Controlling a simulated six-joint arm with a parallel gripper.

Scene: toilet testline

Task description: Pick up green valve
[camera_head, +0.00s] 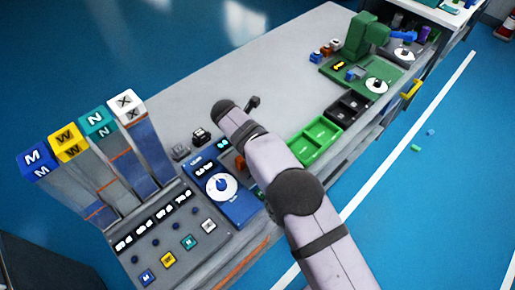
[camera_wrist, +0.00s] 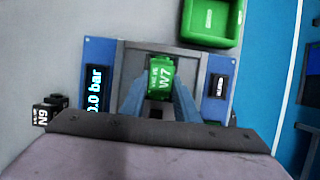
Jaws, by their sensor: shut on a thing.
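The green valve, marked W7 (camera_wrist: 160,70), sits in the middle of the wrist view, in a grey frame on a blue panel. My gripper (camera_wrist: 160,88) has its two blue-grey fingers on either side of the valve and is shut on it. The valve looks to be still at the frame; I cannot tell whether it is lifted clear. In the head view my own arm hides the valve and the fingers.
A green tray (camera_head: 315,140) lies beside the panel, with a black tray (camera_head: 349,107) beyond it. A blue dial panel (camera_head: 222,190) and the tall lettered columns (camera_head: 98,123) stand to the left. A green machine (camera_head: 364,40) is at the back right. The grey tabletop (camera_head: 240,75) behind is mostly clear.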

